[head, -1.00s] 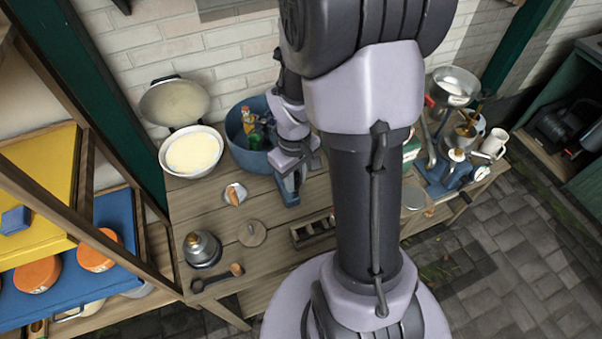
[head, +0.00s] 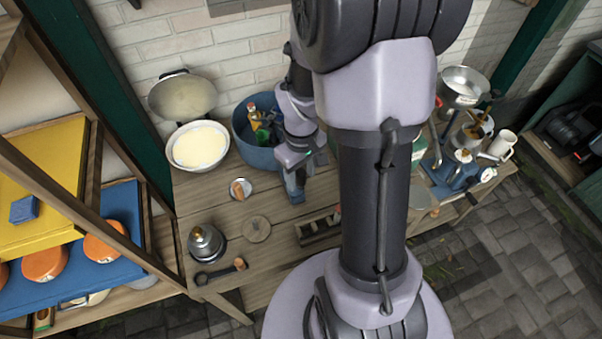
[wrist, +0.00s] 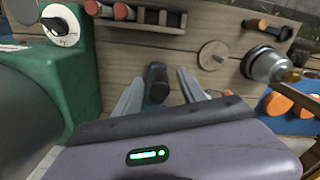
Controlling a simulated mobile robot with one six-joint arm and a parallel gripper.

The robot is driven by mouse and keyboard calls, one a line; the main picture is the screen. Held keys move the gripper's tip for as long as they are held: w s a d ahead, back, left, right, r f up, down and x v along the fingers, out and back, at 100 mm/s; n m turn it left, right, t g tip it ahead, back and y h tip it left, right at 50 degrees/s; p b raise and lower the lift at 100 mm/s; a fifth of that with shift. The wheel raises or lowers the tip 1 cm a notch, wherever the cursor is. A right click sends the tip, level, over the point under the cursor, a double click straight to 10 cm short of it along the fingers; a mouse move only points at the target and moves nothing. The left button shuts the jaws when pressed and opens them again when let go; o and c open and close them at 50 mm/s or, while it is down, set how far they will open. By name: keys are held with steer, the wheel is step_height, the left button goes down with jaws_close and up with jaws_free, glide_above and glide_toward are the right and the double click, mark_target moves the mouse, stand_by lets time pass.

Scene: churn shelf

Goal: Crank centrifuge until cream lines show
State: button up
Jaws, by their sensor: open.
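My gripper (head: 297,192) is low over the left half of the wooden table, in front of the blue pot. In the wrist view its two grey fingers (wrist: 160,92) are apart, with a dark object (wrist: 156,82) between them; I cannot tell whether they touch it. A green housing with a white dial (wrist: 62,26) stands at left in the wrist view. In the head view a blue machine (head: 462,178) with metal parts stands at the table's right. I cannot tell which is the centrifuge. A dark lever with a wooden knob (head: 218,272) lies at front left. No cream lines are visible.
A rack with red-ended pieces (head: 318,230) lies near my gripper. A round wooden disc (head: 257,229), a metal burner (head: 205,243), a white bowl (head: 178,160) and the blue pot (head: 254,154) with bottles are on the table. My arm hides the table's middle.

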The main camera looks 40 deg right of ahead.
step_height(320, 180, up, 8)
steer(key=p, duration=0.6)
steer(key=shift+f, duration=0.1)
steer(key=shift+f, duration=0.1)
steer(key=s+a+r+m+t+b, duration=0.1)
steer(key=s+a+t+b, duration=0.1)
steer(key=a+b, duration=0.3)
steer(key=s+a+r+m+t+y+b, duration=0.1)
steer(key=s+a+r+m+t+b, duration=0.1)
steer(key=s+a+b, duration=0.2)
steer(key=s+a+r+m+t+y+b, duration=0.1)
steer(key=s+a+m+b, duration=0.1)
steer(key=a+b, duration=0.4)
steer(key=shift+s+a+r+t+b, duration=0.3)
steer(key=shift+s+a+t+b, duration=0.15)
steer(key=shift+a, duration=0.7)
